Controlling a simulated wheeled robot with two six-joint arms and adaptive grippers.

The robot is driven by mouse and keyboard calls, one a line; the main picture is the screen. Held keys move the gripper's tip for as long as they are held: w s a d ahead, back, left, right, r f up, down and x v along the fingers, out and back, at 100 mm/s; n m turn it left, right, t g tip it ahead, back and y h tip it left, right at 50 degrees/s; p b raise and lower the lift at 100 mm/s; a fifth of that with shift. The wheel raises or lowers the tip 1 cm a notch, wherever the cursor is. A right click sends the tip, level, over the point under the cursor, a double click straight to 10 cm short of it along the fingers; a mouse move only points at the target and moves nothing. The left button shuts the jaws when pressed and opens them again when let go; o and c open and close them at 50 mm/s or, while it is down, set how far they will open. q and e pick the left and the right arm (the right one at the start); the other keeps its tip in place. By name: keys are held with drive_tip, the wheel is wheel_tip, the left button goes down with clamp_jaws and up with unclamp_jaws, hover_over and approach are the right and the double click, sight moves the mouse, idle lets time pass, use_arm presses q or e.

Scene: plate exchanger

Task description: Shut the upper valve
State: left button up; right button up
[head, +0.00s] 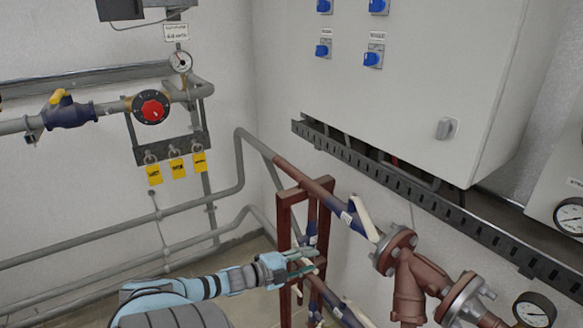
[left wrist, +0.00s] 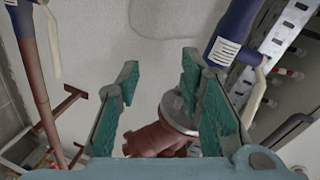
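The upper valve (head: 355,220) is a dark blue body with a white lever, on the upper brown pipe. Its lever (head: 366,219) slants along the pipe. A lower valve (head: 343,309) with a pale lever shows partly at the bottom edge. My left gripper (head: 306,263) is by the brown frame, below and left of the upper valve and apart from its lever. In the left wrist view its green fingers (left wrist: 158,103) are spread with nothing held. That view shows a blue valve with a white lever (left wrist: 232,32) at upper right; I cannot tell which one. My right gripper is out of view.
A brown upright frame (head: 286,235) stands beside my left gripper. A flanged brown fitting (head: 408,280) lies to the right. A grey cabinet (head: 400,90) and slotted tray (head: 440,200) hang above. Grey pipes (head: 110,225) run along the left wall.

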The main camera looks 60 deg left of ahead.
use_arm(q)
drive_tip(key=s+f+n+g+y+b, duration=0.2)
drive_tip(key=s+f+n, duration=0.2)
drive_tip(key=f, duration=0.8)
drive_tip(key=shift+s+a, duration=0.35)
